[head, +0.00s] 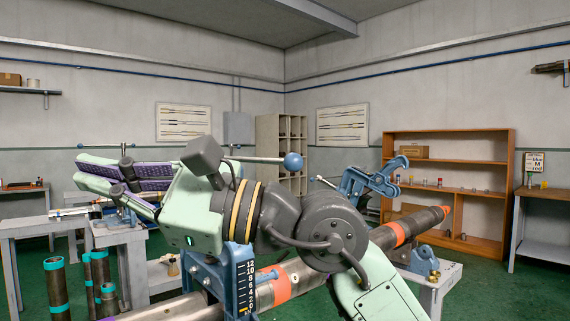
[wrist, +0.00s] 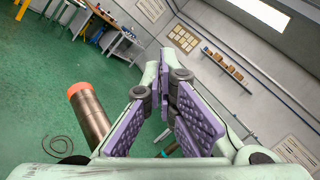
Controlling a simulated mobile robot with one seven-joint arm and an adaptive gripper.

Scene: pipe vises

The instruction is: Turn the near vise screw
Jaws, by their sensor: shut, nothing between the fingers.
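The near vise (head: 208,276) is blue and stands behind my arm, with a black number scale (head: 245,279) beside it. A grey bar (head: 258,159) with a blue ball end (head: 292,161) sticks out to the right above my wrist and looks like its screw handle. The handle's left part and the screw are hidden by my arm. My gripper (head: 88,172) points left in the head view, apart from the visible ball end. In the wrist view its purple-padded fingers (wrist: 166,75) are shut with nothing held. No handle shows clearly between them.
A long pipe with orange bands (head: 290,280) runs through the near vise toward a second blue vise (head: 370,184) at the right. Teal-banded pipes (head: 56,286) stand at the lower left. Workbenches (head: 40,226) and an orange shelf (head: 448,180) line the walls.

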